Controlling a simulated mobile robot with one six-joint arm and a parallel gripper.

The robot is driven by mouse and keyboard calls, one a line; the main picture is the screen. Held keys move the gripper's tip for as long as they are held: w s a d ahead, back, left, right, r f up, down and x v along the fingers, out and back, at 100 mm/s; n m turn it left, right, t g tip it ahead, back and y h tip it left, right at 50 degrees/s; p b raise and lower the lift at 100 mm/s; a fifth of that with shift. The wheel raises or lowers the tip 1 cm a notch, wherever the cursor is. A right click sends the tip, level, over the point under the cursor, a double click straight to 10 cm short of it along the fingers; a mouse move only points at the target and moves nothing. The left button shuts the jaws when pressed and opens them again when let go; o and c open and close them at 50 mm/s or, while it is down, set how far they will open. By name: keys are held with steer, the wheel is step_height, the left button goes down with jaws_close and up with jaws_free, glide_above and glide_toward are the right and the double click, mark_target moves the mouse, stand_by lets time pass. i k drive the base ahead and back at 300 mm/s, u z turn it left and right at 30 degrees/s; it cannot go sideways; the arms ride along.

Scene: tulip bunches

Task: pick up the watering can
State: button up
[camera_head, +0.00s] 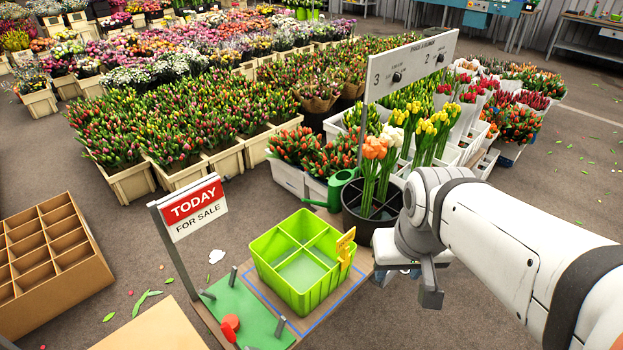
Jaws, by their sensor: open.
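The green watering can (341,187) stands behind the lime-green crate and to the left of the dark round pot, which hides part of it. Its spout points left. My gripper (407,286) is at the right, nearer to me than the can and apart from it. Its jaws are open, and I see nothing between them. Part of the gripper is hidden by my wrist.
A lime-green divided crate (277,293) stands on the table, with a "TODAY FOR SALE" sign (191,206) at its left. The dark pot (352,222) holds tulips. A numbered sign board (411,67) rises above it. Many flower crates fill the back.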

mark_target(336, 184)
steer(key=z, duration=2.1)
steer(key=i, duration=0.95)
steer(key=u, duration=3.4)
steer(key=i, duration=0.4)
steer(key=z, duration=0.05)
